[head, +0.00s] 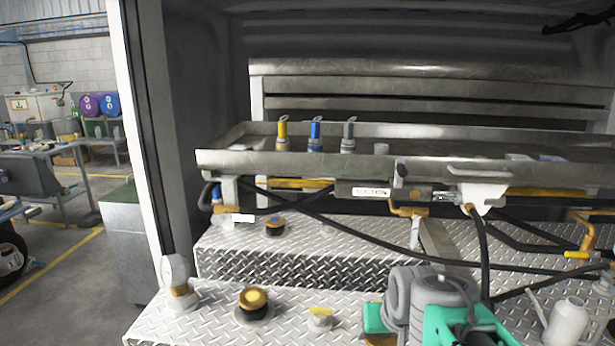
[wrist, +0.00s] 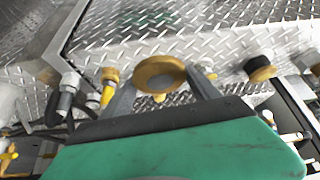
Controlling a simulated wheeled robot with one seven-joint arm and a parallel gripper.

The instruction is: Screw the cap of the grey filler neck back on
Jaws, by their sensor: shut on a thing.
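A round brass-coloured cap (wrist: 160,72) sits between the two fingers of my gripper (wrist: 163,92), which is shut on it. In the head view my green and grey gripper is low, right of centre, with its fingertips hidden. An orange-brown piece under it at the bottom edge may be the held cap. On the tread plate, a gold-topped neck with a dark collar (head: 254,302) stands left of my gripper. A small grey fitting with a yellow top (head: 320,319) stands between them. I cannot tell which fitting is the grey filler neck, or whether the cap touches a neck.
A steel tray (head: 225,160) above holds yellow, blue and grey nozzles. A white-headed fitting (head: 175,281) stands at the left, a pale jug (head: 567,323) at the right. Black hoses cross behind my gripper.

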